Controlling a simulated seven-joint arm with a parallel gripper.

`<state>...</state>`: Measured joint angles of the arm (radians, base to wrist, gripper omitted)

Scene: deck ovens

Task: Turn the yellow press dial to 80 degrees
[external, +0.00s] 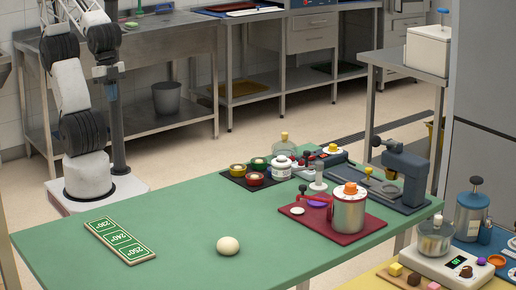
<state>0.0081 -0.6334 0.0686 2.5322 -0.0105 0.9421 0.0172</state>
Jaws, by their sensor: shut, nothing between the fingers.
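A grey-blue lever press (408,170) stands at the right end of the green table. A small yellow knob (368,171) shows on its base, and another yellow knob (333,148) sits on a dark box just left of the press. I cannot tell which is the press dial, and any angle marks are too small to read. My gripper (110,90) is at the upper left, above the floor beyond the table. It is shut and empty, far from both knobs.
A red tray (325,235) holds a metal pot (348,213) with an orange knob, in front of the press. A dark tray with small bowls (254,179) lies to its left. A cream ball (228,245) and green sign (120,240) lie on the otherwise clear left part.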

